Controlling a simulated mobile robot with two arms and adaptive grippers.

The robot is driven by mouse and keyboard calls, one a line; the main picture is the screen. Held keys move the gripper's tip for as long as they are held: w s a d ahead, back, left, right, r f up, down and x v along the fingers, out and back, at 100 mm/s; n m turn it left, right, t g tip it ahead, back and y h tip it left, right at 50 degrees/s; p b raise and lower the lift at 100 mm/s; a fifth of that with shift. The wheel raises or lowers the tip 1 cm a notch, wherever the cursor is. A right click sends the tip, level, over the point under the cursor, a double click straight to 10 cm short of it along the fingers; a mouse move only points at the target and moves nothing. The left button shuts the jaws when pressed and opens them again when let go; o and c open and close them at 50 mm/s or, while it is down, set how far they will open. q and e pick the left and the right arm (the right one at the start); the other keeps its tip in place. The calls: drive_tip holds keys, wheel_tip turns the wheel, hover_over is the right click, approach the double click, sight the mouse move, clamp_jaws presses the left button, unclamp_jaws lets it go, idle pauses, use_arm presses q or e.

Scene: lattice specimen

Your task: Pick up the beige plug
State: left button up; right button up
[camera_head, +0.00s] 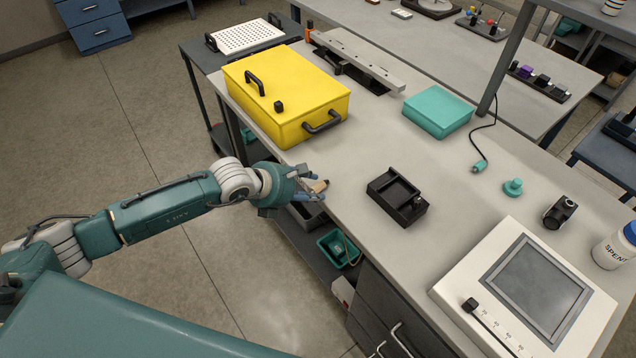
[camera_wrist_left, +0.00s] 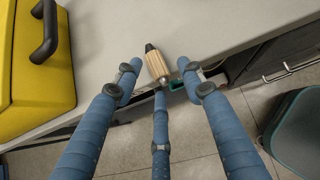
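The beige plug (camera_head: 319,186) lies at the near left edge of the grey workbench (camera_head: 345,165). In the left wrist view the plug (camera_wrist_left: 156,66) is a ribbed beige cylinder with a dark tip pointing away from me. My left gripper (camera_head: 310,192) is at the bench edge right at the plug. In the wrist view its blue fingers (camera_wrist_left: 163,82) are spread, one on each side of the plug and one below its near end. Gaps show on both sides; whether the lower finger touches it I cannot tell. My right gripper is not in view.
A yellow case (camera_head: 290,95) stands on the bench behind the plug; it also shows in the wrist view (camera_wrist_left: 35,75). A black fixture (camera_head: 398,197) sits to the right, with clear bench between.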

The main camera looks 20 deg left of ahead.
use_arm(q)
drive_tip(key=shift+w+d+f, duration=0.1)
drive_tip(key=shift+w+f, duration=0.1)
drive_tip(key=shift+f, duration=0.1)
drive_tip(key=shift+s, duration=0.1)
drive_tip(key=c, duration=1)
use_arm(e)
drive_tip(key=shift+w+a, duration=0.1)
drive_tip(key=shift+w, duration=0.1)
use_arm(q)
drive_tip(key=shift+r, duration=0.15)
